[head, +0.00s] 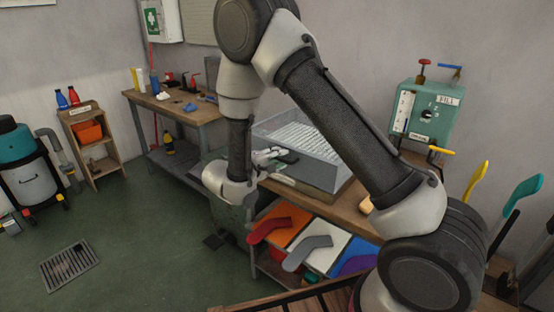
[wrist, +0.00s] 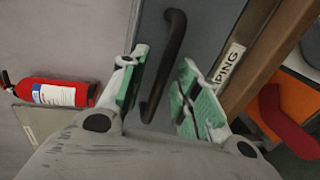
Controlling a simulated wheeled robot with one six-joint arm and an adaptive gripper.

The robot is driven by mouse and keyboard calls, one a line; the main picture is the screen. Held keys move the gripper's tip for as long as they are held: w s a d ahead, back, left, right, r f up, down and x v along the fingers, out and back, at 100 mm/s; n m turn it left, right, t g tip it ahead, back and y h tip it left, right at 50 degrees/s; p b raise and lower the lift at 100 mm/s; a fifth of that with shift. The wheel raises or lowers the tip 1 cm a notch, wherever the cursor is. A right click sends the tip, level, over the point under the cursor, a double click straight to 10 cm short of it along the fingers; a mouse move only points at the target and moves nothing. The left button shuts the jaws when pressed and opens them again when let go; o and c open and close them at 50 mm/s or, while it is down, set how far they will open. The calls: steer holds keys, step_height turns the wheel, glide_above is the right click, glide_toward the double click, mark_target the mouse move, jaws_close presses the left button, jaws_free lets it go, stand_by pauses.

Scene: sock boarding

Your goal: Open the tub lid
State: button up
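In the wrist view, my gripper (wrist: 162,62) is open, with green-padded fingers apart. A dark curved handle (wrist: 170,60) on a grey panel (wrist: 205,25) shows between the fingers. The left fingertip is close to the handle; I cannot tell whether it touches. I cannot tell whether this panel is the lid.
A red fire extinguisher (wrist: 55,92) shows left.

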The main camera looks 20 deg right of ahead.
steer(key=shift+d, duration=0.1)
steer(key=shift+c, duration=0.2)
jaws_close()
steer(key=shift+r, duration=0.1)
